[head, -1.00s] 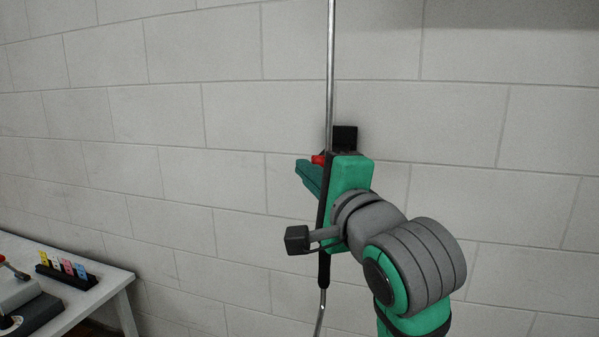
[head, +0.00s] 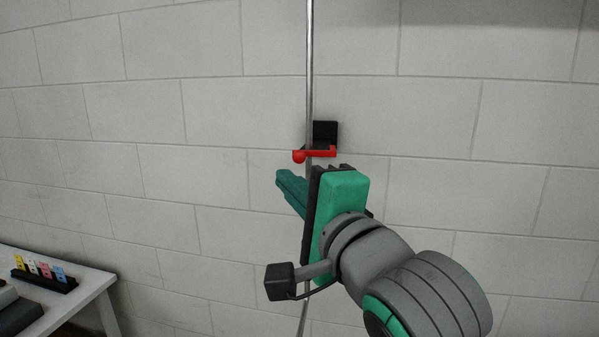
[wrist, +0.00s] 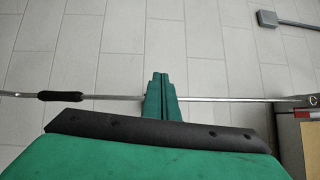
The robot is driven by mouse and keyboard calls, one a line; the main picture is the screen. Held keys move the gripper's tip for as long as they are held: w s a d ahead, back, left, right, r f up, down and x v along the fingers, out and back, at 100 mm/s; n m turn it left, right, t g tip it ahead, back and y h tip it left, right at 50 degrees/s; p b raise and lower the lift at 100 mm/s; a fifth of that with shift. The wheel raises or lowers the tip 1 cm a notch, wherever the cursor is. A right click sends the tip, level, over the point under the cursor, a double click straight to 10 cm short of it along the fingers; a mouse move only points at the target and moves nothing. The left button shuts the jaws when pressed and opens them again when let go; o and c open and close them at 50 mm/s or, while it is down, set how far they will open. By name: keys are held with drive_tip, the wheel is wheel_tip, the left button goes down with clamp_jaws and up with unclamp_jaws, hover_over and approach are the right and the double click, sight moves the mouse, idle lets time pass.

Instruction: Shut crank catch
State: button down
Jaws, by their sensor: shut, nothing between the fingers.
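The crank catch is a black bracket (head: 325,133) on the block wall with a red bar (head: 322,153) ending in a round red knob (head: 298,157). The red bar lies level and crosses the crank's upright metal rod (head: 309,70) in the head view; whether it is latched I cannot tell. My gripper (head: 281,177) is just below and left of the catch, apart from it, its dark green fingers together and empty. In the wrist view my gripper (wrist: 160,76) shows its shut fingers in front of the rod (wrist: 220,99). A little red (wrist: 308,113) shows at the right edge.
A white table (head: 88,291) stands at lower left with a black rack (head: 45,281) of coloured tags. The crank's black grip (wrist: 60,96) shows in the wrist view. The wall around the catch is bare.

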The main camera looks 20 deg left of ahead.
drive_tip(key=s+d, duration=0.2)
drive_tip(key=s, duration=0.3)
drive_tip(key=n+y, duration=0.1)
drive_tip(key=n, duration=0.1)
approach(302, 159)
drive_tip(key=shift+g, duration=0.4)
drive_tip(key=x, duration=0.6)
drive_tip(key=shift+w+a+r, duration=0.1)
drive_tip(key=shift+w+r, duration=0.1)
drive_tip(key=shift+w, duration=0.1)
drive_tip(key=shift+a, duration=1.1)
